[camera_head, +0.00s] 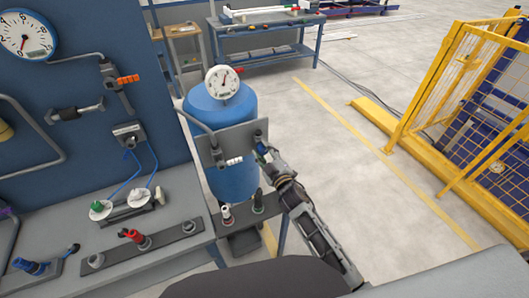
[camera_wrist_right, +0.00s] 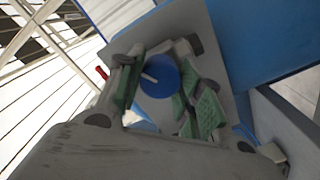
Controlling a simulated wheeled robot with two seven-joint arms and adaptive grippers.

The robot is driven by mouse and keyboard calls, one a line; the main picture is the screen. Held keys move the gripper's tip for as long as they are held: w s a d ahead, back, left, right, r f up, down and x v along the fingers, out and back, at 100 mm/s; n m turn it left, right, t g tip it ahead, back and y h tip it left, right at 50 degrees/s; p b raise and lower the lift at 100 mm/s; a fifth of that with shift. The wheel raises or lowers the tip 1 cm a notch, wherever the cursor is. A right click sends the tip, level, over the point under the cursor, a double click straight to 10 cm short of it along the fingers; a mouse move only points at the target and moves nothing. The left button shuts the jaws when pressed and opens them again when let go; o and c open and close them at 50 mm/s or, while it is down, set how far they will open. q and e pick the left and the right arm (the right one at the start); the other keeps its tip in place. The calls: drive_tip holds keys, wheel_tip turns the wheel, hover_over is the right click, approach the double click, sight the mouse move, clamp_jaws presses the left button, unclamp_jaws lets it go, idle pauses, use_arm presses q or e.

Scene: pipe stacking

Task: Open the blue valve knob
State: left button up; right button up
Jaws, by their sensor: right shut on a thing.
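The blue valve knob (camera_wrist_right: 160,77) is round with a pale line across its face. In the right wrist view it sits between the two green-padded fingers of my right gripper (camera_wrist_right: 165,98), which is shut on it. In the head view my right gripper (camera_head: 264,158) is at the right edge of the grey plate (camera_head: 238,140) in front of the blue tank (camera_head: 236,182). There the fingers mostly hide the knob. How far the knob is turned is not clear. My left gripper is not in view.
A round gauge (camera_head: 222,82) tops the tank. To the left are a blue panel (camera_head: 75,75) and a grey bench (camera_head: 180,225) with several fittings. A yellow fence (camera_head: 460,95) stands at the right; the floor between is open.

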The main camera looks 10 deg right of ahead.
drive_tip(key=n, duration=0.6)
drive_tip(key=shift+n+b, duration=0.3)
drive_tip(key=shift+b, duration=0.05)
drive_tip(key=n, duration=0.5)
drive_tip(key=shift+f+n, duration=0.1)
drive_tip(key=shift+n, duration=0.3)
drive_tip(key=o, duration=1)
drive_tip(key=shift+o, duration=0.2)
drive_tip(key=shift+s, duration=0.2)
drive_tip(key=v, duration=1.1)
drive_tip(key=shift+s, duration=0.35)
drive_tip(key=shift+d, duration=0.15)
